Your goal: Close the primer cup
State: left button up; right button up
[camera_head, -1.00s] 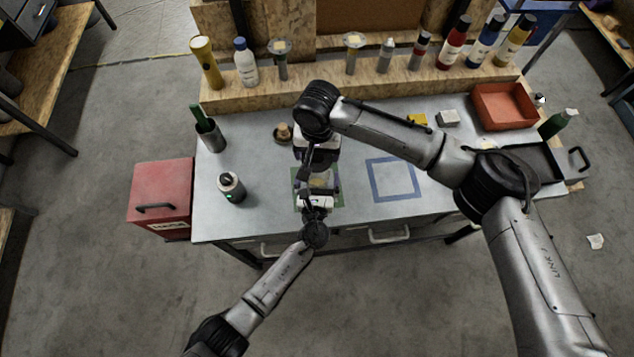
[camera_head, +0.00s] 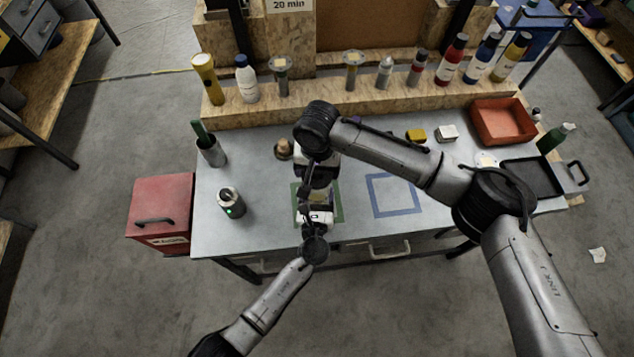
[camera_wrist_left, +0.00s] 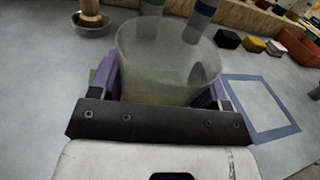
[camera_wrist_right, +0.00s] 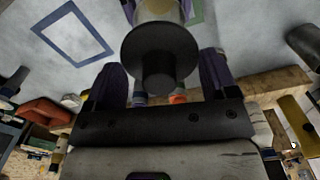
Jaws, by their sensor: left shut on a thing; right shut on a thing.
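The translucent cup (camera_wrist_left: 160,65) stands in the left wrist view between the purple fingers of my left gripper (camera_wrist_left: 165,92), which is shut on it. Its mouth looks open in that view. In the right wrist view a dark round lid (camera_wrist_right: 160,45) with a knob is held between the fingers of my right gripper (camera_wrist_right: 160,85). Part of the cup (camera_wrist_right: 158,8) shows just beyond the lid. I cannot tell whether lid and rim touch. In the head view my right gripper (camera_head: 317,180) is above my left gripper (camera_head: 316,215), and the arms hide the cup.
A green square outline (camera_head: 338,203) lies around the work spot, with a blue one (camera_head: 396,194) to its right. Several bottles line the back shelf. A red tray (camera_head: 503,122) is at right.

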jog(key=shift+f, duration=2.1)
jog(key=shift+f, duration=0.9)
jog(key=shift+f, duration=0.6)
jog(key=o, duration=0.8)
jog(key=shift+r, duration=0.15)
notch_tip(320, 180, up, 12)
jog(key=shift+f, duration=0.15)
pick_arm(q)
jog(key=o, duration=1.4)
jog(key=shift+c, duration=0.2)
